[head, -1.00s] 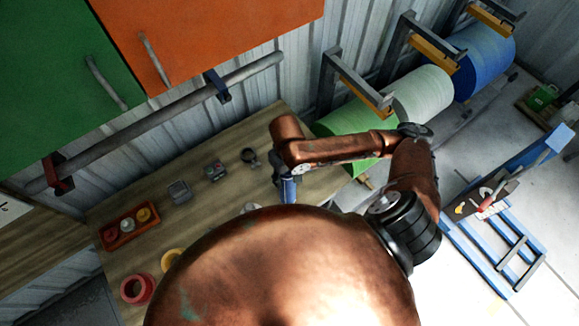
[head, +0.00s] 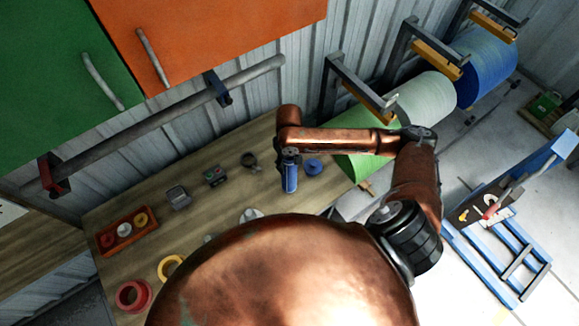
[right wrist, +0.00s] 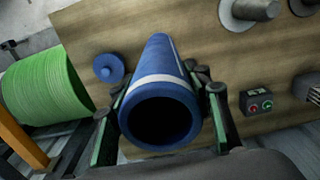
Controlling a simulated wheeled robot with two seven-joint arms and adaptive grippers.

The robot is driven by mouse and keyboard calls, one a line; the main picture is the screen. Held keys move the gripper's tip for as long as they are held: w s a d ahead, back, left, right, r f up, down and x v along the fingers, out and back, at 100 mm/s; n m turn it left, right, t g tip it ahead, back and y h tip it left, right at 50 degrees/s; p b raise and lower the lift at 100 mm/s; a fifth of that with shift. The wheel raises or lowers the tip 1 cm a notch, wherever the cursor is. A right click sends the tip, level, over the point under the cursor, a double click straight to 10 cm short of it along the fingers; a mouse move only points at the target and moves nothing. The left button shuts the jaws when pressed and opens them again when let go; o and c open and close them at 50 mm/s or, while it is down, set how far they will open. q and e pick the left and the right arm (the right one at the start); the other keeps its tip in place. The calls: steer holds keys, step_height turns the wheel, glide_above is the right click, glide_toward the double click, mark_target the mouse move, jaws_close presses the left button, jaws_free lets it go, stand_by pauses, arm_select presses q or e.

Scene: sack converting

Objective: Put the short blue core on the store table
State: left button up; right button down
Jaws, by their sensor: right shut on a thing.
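The short blue core (head: 290,181) is a blue tube with a pale band, held roughly upright over the wooden table (head: 215,217). In the right wrist view the blue core (right wrist: 160,65) shows its open dark end towards the camera. My right gripper (head: 289,158) is shut on it, with fingers on both sides of the tube in the right wrist view (right wrist: 160,86). I cannot tell whether the core's far end touches the table. My left gripper is not in view.
A blue disc (head: 313,166) lies beside the core. Grey posts (right wrist: 254,10), a button box (head: 215,176), a red tray (head: 123,231), a red ring (head: 133,295) and a yellow ring (head: 171,267) are on the table. A green roll (head: 368,155) hangs beyond its right end.

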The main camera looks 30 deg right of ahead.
steer(key=shift+f+p, duration=0.3)
steer(key=shift+f, duration=1.1)
steer(key=c, duration=1)
jaws_free()
steer(key=shift+s+f, duration=0.1)
steer(key=shift+f, duration=0.05)
step_height(320, 180, up, 12)
steer(key=shift+r+b, duration=0.15)
steer(key=shift+b, duration=0.4)
